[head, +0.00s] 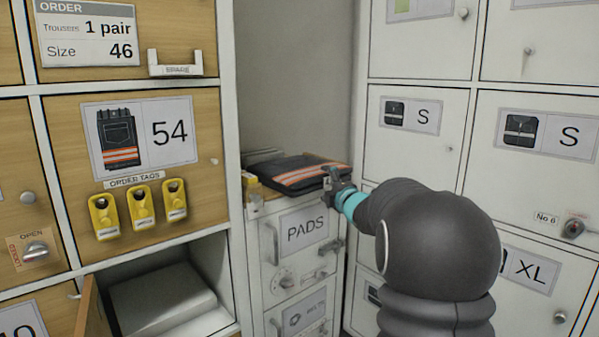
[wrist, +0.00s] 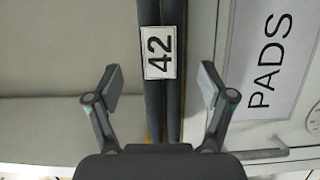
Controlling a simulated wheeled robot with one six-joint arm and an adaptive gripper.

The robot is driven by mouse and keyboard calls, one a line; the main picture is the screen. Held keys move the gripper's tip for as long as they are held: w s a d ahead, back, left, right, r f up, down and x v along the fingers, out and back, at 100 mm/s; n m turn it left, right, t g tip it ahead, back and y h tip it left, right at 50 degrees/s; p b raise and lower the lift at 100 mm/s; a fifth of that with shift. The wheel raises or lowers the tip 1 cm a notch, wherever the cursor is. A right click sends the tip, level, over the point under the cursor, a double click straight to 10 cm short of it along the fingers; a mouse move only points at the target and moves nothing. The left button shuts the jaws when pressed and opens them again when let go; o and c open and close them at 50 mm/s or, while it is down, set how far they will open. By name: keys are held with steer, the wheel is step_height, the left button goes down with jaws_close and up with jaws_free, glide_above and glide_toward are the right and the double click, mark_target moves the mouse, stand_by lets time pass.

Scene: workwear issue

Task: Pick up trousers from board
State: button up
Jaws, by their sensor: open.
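Folded dark trousers (head: 292,170) with orange and pale reflective stripes lie on top of the cabinet marked PADS. In the wrist view the dark folded edge of the trousers (wrist: 174,108) runs up the middle, with a white tag reading 42 (wrist: 160,53). My gripper (head: 333,180) is at the right front end of the trousers in the head view. In the wrist view my gripper (wrist: 160,80) is open, one finger on each side of the folded edge, with gaps visible.
An order card (head: 88,35) reads trousers, 1 pair, size 46. Yellow order tags (head: 140,208) hang on the wooden door marked 54. An open compartment (head: 165,300) holds a pale block at lower left. White lockers (head: 415,145) stand close on the right.

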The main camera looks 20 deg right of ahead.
mark_target(299, 171)
steer(key=shift+w+d+p, duration=0.1)
steer(key=shift+w+p, duration=0.4)
steer(key=shift+w, duration=2.2)
jaws_close()
steer(key=shift+r, duration=0.1)
